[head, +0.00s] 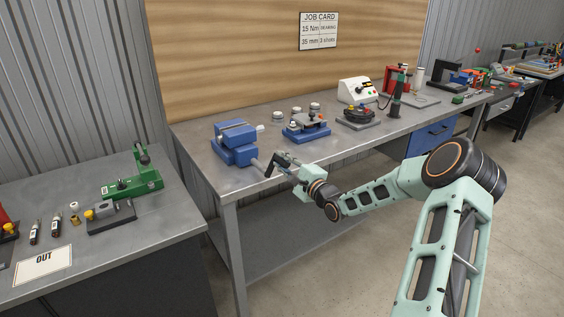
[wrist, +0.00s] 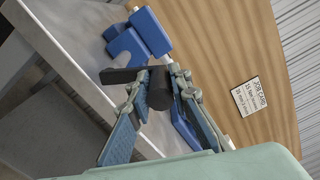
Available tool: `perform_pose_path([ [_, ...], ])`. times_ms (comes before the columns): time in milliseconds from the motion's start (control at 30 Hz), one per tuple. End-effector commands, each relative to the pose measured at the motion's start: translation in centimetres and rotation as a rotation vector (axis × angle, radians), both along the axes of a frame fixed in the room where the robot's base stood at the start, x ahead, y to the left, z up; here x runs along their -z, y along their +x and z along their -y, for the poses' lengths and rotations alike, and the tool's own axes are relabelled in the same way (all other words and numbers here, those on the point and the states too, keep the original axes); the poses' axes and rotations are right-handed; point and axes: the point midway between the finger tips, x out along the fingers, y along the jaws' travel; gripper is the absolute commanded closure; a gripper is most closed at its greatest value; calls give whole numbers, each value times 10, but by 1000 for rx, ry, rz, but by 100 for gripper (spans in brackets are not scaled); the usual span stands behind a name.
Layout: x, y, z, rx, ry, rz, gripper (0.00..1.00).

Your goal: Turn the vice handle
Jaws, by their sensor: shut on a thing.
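The blue vice (head: 235,143) stands at the left end of the grey workbench. Its blue body (wrist: 138,40) also shows in the wrist view, beyond my fingers. The vice handle (head: 271,164) is a dark crank at the vice's front, over the bench's front edge. In the wrist view its black round grip (wrist: 160,92) points toward the camera, with a black crank arm (wrist: 117,76) reaching to the left. My gripper (head: 279,163) is shut on the handle, with one finger on each side of the grip. The fingers hide part of the crank.
A second bench at left holds a green tool (head: 135,180). The floor in front is clear.

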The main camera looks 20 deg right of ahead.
Motion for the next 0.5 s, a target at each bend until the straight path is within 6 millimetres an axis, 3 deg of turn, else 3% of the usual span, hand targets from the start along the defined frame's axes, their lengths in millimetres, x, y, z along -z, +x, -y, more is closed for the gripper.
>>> perform_pose_path([
  [67,0,0,3,5,-2,1,100],
  [100,0,0,3,5,-2,1,81],
  [267,0,0,2,4,-2,0,64],
  [500,0,0,1,2,-2,0,64],
])
